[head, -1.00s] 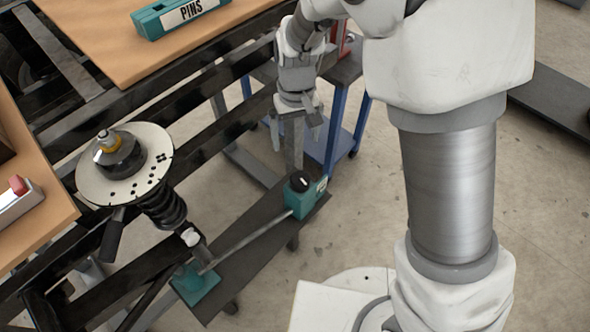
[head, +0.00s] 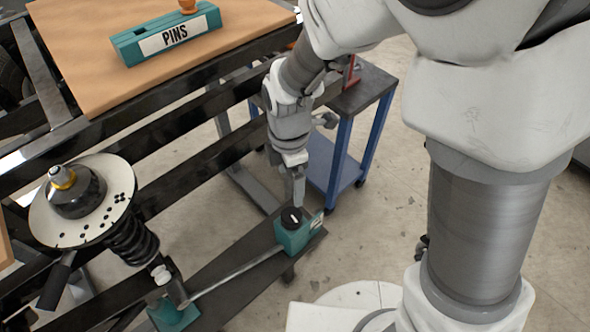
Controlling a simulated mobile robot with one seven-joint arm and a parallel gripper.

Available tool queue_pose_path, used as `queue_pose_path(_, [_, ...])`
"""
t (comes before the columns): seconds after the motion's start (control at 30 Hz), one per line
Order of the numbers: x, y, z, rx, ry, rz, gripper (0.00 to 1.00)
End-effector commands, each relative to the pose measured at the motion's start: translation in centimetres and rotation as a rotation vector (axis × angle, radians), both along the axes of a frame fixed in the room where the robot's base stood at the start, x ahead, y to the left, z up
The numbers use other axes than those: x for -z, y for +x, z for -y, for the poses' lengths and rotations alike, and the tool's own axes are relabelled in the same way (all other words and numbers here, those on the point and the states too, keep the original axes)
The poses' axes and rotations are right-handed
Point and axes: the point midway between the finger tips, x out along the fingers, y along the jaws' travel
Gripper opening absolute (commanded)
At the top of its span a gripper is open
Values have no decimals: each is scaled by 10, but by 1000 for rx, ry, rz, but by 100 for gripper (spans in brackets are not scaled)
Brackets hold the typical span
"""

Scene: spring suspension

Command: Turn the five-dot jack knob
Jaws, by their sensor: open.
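The black jack knob (head: 291,217) sits on top of a teal box (head: 296,238) at the right end of a dark jack plate. A pale label (head: 316,222) shows on the box's right side; its dots are too small to count. My gripper (head: 297,188) points down just above the knob, its visible fingertip close to the knob's far right edge. The jaws are open with nothing seen between them. I cannot tell whether a finger touches the knob, and one finger is mostly hidden.
A rod (head: 235,272) runs from the box to a teal foot (head: 175,315). A spring strut with a pale holed disc (head: 112,192) stands at left. A blue-legged cart (head: 345,150) is behind my gripper. A teal PINS holder (head: 165,35) lies on the far bench.

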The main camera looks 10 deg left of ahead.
Motion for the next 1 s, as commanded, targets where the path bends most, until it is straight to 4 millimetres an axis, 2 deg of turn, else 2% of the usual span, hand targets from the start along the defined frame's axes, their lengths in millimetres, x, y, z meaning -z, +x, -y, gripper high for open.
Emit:
queue_pose_path(0.6, [132,0,1,5,-3,-3,99])
queue_pose_path(0.8, [157,0,0,6,-2,-1,99])
queue_pose_path(1.0, [165,0,0,4,-1,0,99])
